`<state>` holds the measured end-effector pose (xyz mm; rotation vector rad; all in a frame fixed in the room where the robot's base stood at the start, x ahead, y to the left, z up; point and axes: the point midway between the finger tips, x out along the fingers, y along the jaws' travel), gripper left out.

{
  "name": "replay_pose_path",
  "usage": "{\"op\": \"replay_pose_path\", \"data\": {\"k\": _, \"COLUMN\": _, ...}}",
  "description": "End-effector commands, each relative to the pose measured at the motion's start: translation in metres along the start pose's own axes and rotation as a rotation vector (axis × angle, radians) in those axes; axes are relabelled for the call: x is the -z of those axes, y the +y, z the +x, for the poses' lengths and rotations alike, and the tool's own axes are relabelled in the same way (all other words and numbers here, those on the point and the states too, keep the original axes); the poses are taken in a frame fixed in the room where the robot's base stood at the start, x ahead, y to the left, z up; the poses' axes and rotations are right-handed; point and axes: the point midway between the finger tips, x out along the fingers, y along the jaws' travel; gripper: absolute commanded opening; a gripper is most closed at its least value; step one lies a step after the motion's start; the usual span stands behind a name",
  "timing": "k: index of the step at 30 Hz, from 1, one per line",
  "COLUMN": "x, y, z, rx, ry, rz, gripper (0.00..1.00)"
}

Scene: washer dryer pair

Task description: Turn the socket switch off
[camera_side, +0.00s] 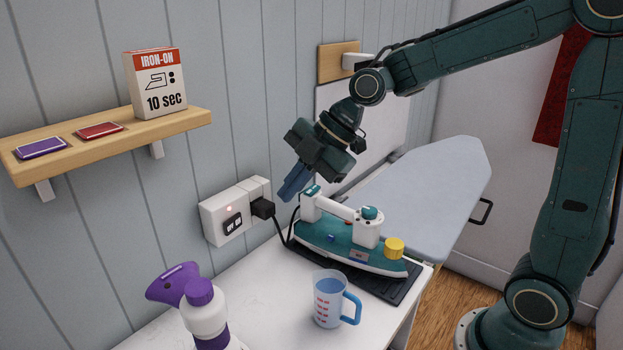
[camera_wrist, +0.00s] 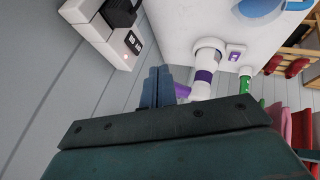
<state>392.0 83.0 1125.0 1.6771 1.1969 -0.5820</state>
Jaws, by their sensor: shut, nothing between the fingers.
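The white socket (camera_side: 234,209) is on the grey panelled wall, with a dark switch (camera_side: 233,224) on its front and a small lit red light above the switch. A black plug (camera_side: 262,207) sits in its right part. In the wrist view the socket (camera_wrist: 122,50) is at the upper left, with the switch (camera_wrist: 133,42) visible. My gripper (camera_side: 289,190) is shut and empty, pointing down toward the wall, to the right of the socket and above the iron. Its blue fingers (camera_wrist: 157,86) show in the wrist view, apart from the socket.
A teal iron (camera_side: 350,240) stands on a dark mat below my gripper. A measuring cup (camera_side: 328,300) and a purple-and-white spray bottle (camera_side: 205,310) stand on the white table. A wooden shelf (camera_side: 190,120) holds a box (camera_side: 156,84). An ironing board (camera_side: 440,180) is behind.

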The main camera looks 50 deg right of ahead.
Motion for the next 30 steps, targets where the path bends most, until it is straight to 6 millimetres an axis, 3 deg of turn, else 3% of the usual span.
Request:
{"op": "replay_pose_path", "data": {"k": 17, "x": 0.0, "y": 0.0, "z": 0.009, "rx": 0.003, "ry": 0.0, "rz": 0.0, "gripper": 0.0}}
{"op": "replay_pose_path", "data": {"k": 30, "x": 0.0, "y": -0.001, "z": 0.063, "rx": 0.005, "ry": 0.0, "rz": 0.001, "gripper": 0.0}}
